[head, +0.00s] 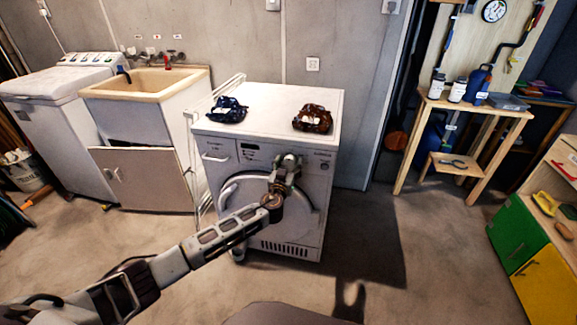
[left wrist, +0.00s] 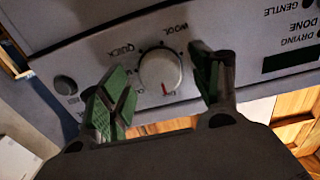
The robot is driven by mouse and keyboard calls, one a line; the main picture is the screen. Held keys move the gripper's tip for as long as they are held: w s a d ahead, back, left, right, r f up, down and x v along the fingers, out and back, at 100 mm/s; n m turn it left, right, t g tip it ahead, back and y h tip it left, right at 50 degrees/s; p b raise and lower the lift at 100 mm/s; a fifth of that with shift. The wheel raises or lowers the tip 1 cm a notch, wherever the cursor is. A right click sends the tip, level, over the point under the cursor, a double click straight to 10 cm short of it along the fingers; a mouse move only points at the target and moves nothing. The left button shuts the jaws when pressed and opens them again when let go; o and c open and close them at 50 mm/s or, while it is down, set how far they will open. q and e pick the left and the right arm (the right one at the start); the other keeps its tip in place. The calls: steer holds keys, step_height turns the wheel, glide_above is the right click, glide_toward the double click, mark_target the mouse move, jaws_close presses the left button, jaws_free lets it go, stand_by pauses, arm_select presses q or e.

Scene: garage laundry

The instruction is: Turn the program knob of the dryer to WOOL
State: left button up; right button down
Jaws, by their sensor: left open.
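The white dryer (head: 310,205) stands in the middle of the head view. Its round white program knob (left wrist: 160,71) shows in the left wrist view, with a red mark at its lower edge. The WOOL label (left wrist: 176,29) is above and right of the knob, and QUICK (left wrist: 124,50) is to its left, so the red mark points away from WOOL. My left gripper (head: 288,164) is at the dryer's front panel and hides the knob in the head view. In the left wrist view its fingers (left wrist: 160,63) are open on either side of the knob, with gaps. My right gripper is not in view.
A blue item (head: 228,109) and a brown item (head: 312,118) lie on the dryer top. A round button (left wrist: 65,85) and a dark display (left wrist: 291,60) flank the knob. A sink (head: 145,83) stands left, a wooden table (head: 470,105) right. The floor in front is clear.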

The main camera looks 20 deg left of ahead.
arm_select(q)
steer(key=shift+w, duration=0.15)
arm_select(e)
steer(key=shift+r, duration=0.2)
arm_select(q)
steer(key=c, duration=1.1)
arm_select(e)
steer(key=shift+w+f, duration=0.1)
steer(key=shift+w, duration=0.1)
arm_select(q)
steer(key=shift+o, duration=0.2)
steer(key=shift+f+m+b, duration=0.1)
steer(key=shift+m+b, duration=0.2)
steer(key=shift+b, duration=0.1)
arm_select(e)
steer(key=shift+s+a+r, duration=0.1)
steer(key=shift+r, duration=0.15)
